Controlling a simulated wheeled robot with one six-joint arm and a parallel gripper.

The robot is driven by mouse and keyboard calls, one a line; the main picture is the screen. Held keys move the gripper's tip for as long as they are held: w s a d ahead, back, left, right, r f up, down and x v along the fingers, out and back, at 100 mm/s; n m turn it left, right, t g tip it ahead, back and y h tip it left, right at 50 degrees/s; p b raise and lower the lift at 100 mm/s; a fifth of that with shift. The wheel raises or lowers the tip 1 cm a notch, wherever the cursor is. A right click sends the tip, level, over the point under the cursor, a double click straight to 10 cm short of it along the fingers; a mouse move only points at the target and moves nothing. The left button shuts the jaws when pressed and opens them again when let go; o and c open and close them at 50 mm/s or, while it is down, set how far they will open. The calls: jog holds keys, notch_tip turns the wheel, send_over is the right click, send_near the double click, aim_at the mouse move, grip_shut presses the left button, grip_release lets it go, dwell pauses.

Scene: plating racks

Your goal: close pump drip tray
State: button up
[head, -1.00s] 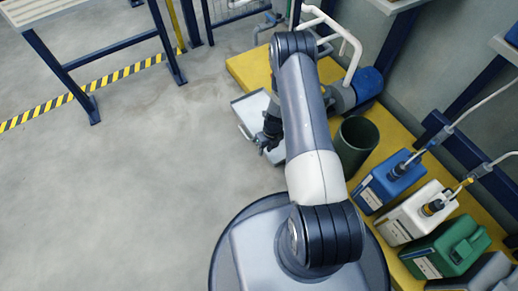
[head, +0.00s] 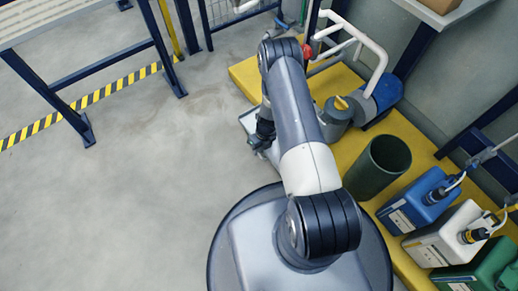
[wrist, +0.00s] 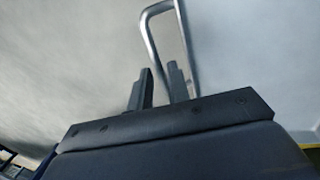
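The drip tray (head: 247,121) is a pale, shallow metal tray low at the edge of the yellow platform, partly sticking out over the grey floor. My arm hides much of it. My gripper (head: 256,143) is low at the tray's near side in the head view. In the wrist view my gripper (wrist: 160,82) shows two dark fingers with a gap between them. The pump (head: 338,112) stands on the platform behind my arm.
The yellow platform (head: 350,146) carries a dark green bin (head: 376,168), a blue canister (head: 412,204), a white canister (head: 447,234) and a green canister (head: 485,268). White pipes (head: 368,42) rise near the wall. The floor (head: 130,200) at left is clear, with a table frame (head: 100,68) beyond.

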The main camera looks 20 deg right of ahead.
grip_shut()
